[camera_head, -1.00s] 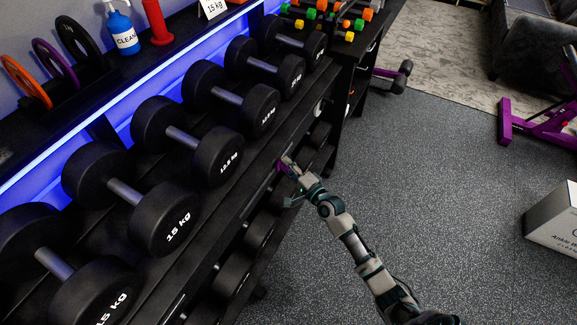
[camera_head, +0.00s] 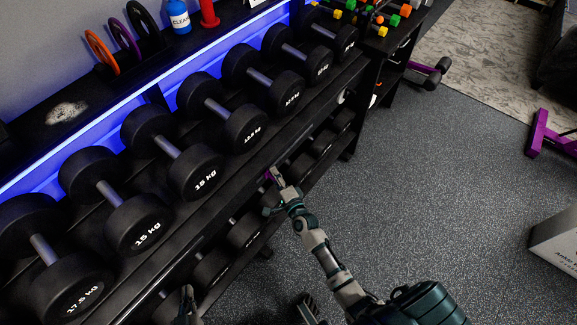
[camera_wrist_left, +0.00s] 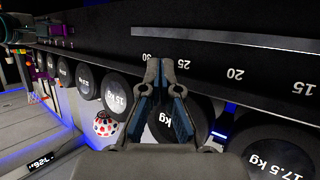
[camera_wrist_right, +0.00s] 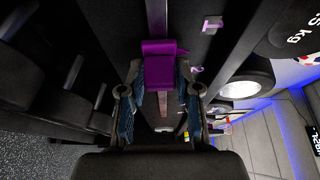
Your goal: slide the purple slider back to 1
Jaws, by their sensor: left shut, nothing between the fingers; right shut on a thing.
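The purple slider (camera_wrist_right: 160,62) sits on the rail along the rack's front. My right gripper (camera_wrist_right: 160,88) is shut on it, with a finger on each side. In the head view the slider (camera_head: 269,175) is a small purple patch at the tip of my right gripper (camera_head: 276,181). My left gripper (camera_wrist_left: 166,68) is shut and empty just before the scale near 25. It also shows at the bottom of the head view (camera_head: 187,295).
Black dumbbells (camera_head: 205,180) line the rack's top shelf above the rail, with more (camera_head: 245,230) on the shelf below. Plates and bottles stand on the ledge behind. The grey floor (camera_head: 400,190) right of the rack is mostly open; a white box (camera_head: 555,240) stands there.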

